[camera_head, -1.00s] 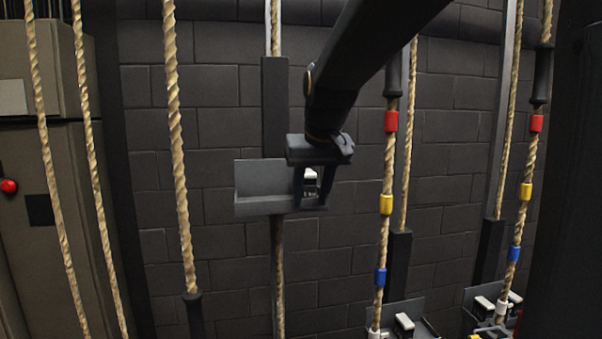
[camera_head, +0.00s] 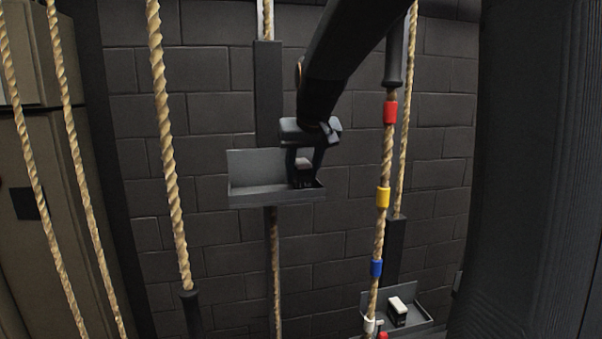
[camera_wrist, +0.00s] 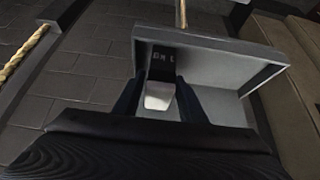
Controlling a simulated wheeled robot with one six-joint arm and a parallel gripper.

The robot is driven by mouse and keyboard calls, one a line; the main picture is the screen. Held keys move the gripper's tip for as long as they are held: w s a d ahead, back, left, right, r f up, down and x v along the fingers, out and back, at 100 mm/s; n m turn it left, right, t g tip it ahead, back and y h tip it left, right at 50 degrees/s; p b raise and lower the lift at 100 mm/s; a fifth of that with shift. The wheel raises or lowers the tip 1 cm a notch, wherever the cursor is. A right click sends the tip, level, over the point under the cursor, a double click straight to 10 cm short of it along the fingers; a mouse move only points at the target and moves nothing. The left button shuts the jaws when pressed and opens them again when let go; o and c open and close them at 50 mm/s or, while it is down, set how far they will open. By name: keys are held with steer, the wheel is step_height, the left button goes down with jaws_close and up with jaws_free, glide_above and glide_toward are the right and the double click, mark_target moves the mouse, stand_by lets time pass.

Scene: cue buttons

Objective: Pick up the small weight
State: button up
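A small weight (camera_head: 304,164), dark with a white top, stands in the grey hanging tray (camera_head: 262,195), toward its right end. My gripper (camera_head: 304,180) reaches down into that tray from above, its two fingers spread, one on each side of the weight. In the wrist view the white top (camera_wrist: 159,96) shows between the two dark fingers (camera_wrist: 160,88), with the dark lettered face beyond it. The fingers look open and very near the weight's sides; whether they touch it I cannot tell. The fingertips are partly hidden.
A rope with red, yellow and blue bands (camera_head: 384,197) hangs just right of my arm. A lower tray (camera_head: 420,327) at bottom right holds another dark weight with a white top (camera_head: 397,306). More ropes (camera_head: 166,150) hang at left before the dark brick wall.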

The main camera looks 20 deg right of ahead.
steer(key=shift+w+f, duration=0.3)
steer(key=shift+f, duration=0.25)
steer(key=shift+d, duration=0.1)
jaws_close()
steer(key=shift+r, duration=0.2)
